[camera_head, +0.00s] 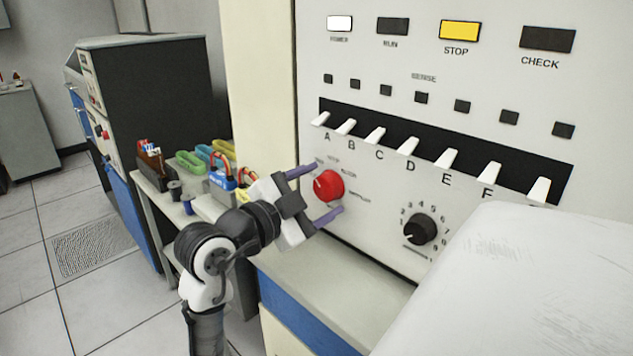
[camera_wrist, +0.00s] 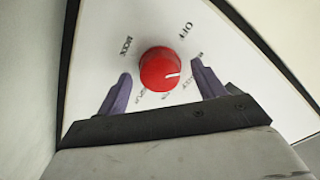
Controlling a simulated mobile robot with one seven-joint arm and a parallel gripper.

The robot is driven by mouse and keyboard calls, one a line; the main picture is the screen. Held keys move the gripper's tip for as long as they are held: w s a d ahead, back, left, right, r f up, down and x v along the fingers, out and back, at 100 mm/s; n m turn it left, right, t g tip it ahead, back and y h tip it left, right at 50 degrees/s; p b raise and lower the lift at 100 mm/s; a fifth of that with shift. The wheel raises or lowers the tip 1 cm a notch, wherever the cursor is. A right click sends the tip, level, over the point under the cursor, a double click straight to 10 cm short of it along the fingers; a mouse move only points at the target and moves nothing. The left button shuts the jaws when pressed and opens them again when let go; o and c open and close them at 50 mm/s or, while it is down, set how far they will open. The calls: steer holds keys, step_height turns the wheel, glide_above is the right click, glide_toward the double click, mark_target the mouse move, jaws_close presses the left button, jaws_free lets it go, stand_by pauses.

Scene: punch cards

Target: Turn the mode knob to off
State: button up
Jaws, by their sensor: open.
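The red mode knob (camera_head: 328,186) sits on the white panel below the row of lettered switches. It also shows in the wrist view (camera_wrist: 160,69), with a white pointer line toward its right side. The word OFF (camera_wrist: 185,31) is printed to its upper right there and MODE to its upper left; the pointer is not on OFF. My gripper (camera_head: 328,190) is open at the panel, one purple finger above the knob and one below it. In the wrist view the fingers (camera_wrist: 160,84) stand either side of the knob's lower part, with gaps. Contact is not visible.
A black numbered dial (camera_head: 420,229) is right of the red knob. White lever switches (camera_head: 407,146) run above both. A white rounded body (camera_head: 520,285) fills the lower right.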

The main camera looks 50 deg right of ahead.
steer(key=c, duration=1)
steer(key=n+p, duration=0.1)
steer(key=n, duration=0.4)
steer(key=shift+p, duration=0.35)
steer(key=shift+n+p, duration=0.65)
steer(key=shift+n, duration=1.45)
steer(key=o, duration=1)
